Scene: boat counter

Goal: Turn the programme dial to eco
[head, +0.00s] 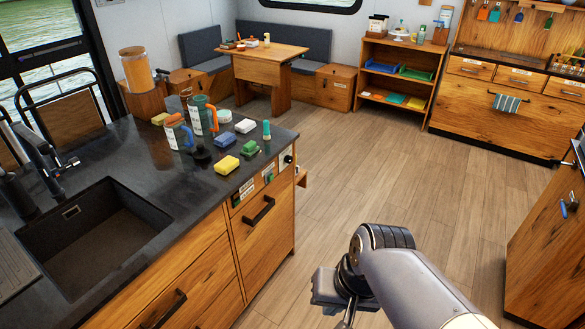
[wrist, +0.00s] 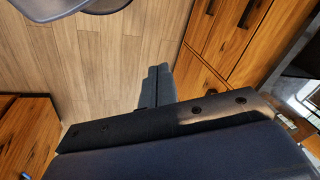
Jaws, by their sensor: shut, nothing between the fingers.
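A small pale panel with a dark round knob (head: 287,160), which looks like the programme dial, sits at the top right end of the wooden cabinet front under the counter. Its pointer and any eco mark are too small to read. My gripper (head: 345,318) is in the lower middle of the head view, over the floor, apart from the cabinet and to the right of and nearer than the dial. In the wrist view my gripper (wrist: 158,70) has its fingers together, with nothing between them. The dial is not discernible in the wrist view.
The dark counter (head: 110,170) holds a sink (head: 95,235), jugs (head: 203,116), a yellow sponge (head: 227,165) and several small items near the dial's corner. A bar handle (head: 259,210) sticks out below the labels. The wooden floor (head: 400,170) right of the cabinet is clear.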

